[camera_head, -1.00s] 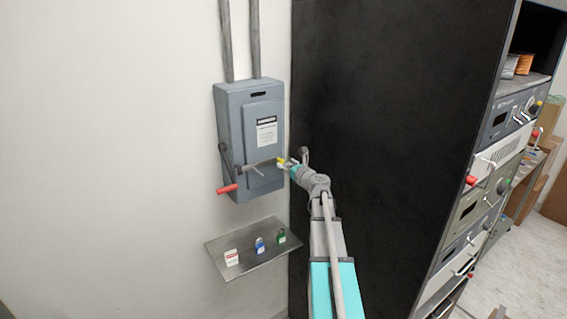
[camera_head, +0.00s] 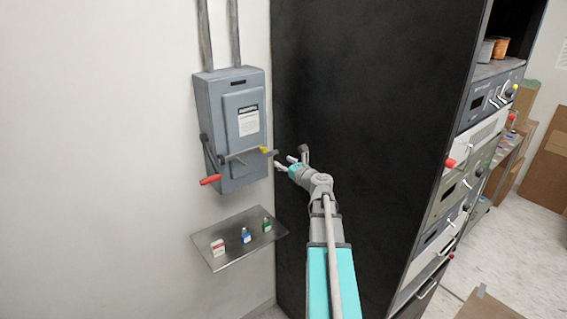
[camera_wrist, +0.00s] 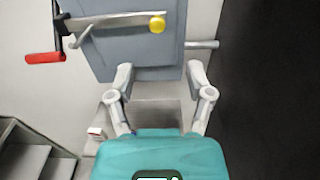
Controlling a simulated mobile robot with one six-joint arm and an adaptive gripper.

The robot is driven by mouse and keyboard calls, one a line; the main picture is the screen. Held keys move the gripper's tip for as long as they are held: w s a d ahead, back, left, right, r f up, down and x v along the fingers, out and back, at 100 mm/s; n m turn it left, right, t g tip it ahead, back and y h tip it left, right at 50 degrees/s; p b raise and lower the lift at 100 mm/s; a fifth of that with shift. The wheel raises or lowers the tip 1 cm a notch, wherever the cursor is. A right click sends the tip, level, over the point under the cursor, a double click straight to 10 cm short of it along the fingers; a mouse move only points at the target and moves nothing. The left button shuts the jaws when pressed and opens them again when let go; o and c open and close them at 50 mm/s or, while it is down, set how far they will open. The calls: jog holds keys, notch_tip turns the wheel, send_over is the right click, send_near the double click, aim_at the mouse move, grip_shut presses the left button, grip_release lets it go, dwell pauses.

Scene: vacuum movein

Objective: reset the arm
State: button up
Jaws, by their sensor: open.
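My gripper (camera_head: 283,163) is at the end of my arm, just right of the grey electrical box (camera_head: 231,125) on the wall. It also shows in the wrist view (camera_wrist: 160,80), its two fingers spread apart with nothing between them. The box carries a lever with a red handle (camera_head: 210,180), pointing down at its lower left. A horizontal bar with a yellow knob (camera_head: 264,150) crosses the box front. In the wrist view the red handle (camera_wrist: 45,58) and yellow knob (camera_wrist: 157,24) lie beyond the fingers, apart from them.
A metal shelf (camera_head: 236,262) below the box holds a red-and-white tag (camera_head: 217,248), a blue padlock (camera_head: 246,236) and a green one (camera_head: 267,225). A tall black cabinet side (camera_head: 370,110) stands close right of my arm. Open floor (camera_head: 515,235) shows at far right.

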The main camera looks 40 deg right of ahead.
dwell(0.3)
jog(key=a+f+n+g+y+b, duration=0.35)
jog(key=a+f+n, duration=0.55)
jog(key=a, duration=0.4)
jog(key=a+f+n+g+y+b, duration=0.3)
jog(key=a+f+n+g+b, duration=0.2)
jog(key=a+f+n, duration=0.6)
jog(key=s+a+f+n+g+h+b, duration=0.6)
jog(key=s+a+f+n+g+b, duration=0.3)
jog(key=s+a+f+n, duration=0.7)
jog(key=shift+f, duration=0.15)
jog(key=shift+w+g+h, duration=0.1)
jog(key=shift+g+h, duration=0.15)
